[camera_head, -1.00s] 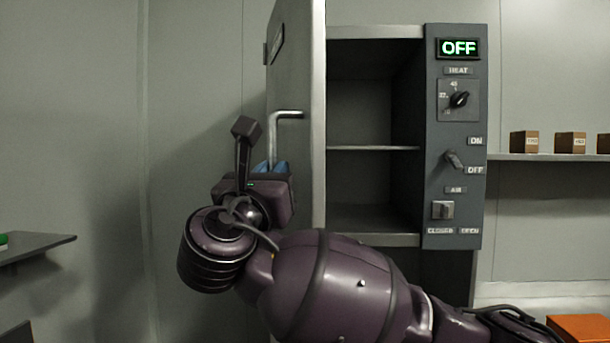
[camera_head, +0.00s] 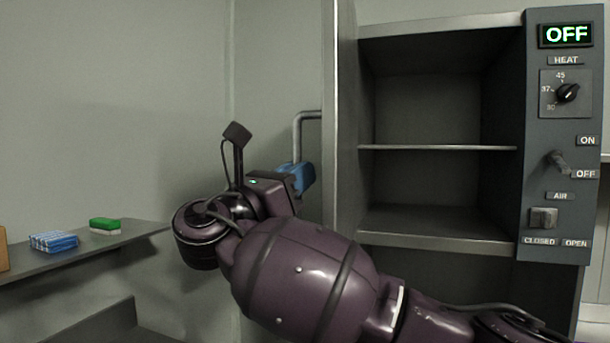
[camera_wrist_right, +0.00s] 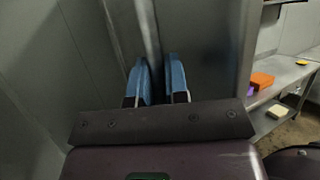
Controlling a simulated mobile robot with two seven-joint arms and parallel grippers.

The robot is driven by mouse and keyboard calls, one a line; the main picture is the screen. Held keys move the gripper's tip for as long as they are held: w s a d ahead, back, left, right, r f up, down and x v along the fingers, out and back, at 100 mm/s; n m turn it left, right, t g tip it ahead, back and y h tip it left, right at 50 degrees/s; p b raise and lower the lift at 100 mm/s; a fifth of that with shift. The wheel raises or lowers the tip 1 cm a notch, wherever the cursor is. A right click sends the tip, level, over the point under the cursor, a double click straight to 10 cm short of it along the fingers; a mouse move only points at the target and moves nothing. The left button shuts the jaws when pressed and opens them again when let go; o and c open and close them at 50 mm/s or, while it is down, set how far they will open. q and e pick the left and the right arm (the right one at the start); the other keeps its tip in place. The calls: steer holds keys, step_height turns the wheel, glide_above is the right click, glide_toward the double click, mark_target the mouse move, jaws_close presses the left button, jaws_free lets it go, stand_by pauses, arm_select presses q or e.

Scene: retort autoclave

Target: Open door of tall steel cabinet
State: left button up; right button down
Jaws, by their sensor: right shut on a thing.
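The tall steel cabinet (camera_head: 437,242) stands open at the right of the head view, with its empty inside and one middle shelf showing. Its door (camera_head: 341,120) is swung out and seen nearly edge-on. The bent bar handle (camera_head: 299,128) sticks out on the door's left side. My right gripper (camera_head: 300,177) is at the lower part of the handle, its blue fingers shut on it. In the right wrist view the handle (camera_wrist_right: 148,32) runs down between the blue fingertips (camera_wrist_right: 160,80). The fingers hide the handle's lower end. My left gripper is not in view.
A control panel (camera_head: 558,200) with an OFF display, dial and switches is right of the opening. A wall shelf (camera_head: 140,234) at left holds a blue-white pack (camera_head: 53,241) and a green sponge-like block (camera_head: 105,225). An orange object (camera_wrist_right: 262,80) lies on a bench in the wrist view.

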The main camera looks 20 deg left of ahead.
stand_by(0.3)
steer(key=c, duration=1.1)
jaws_free()
steer(key=shift+c, duration=0.2)
steer(key=shift+d, duration=0.1)
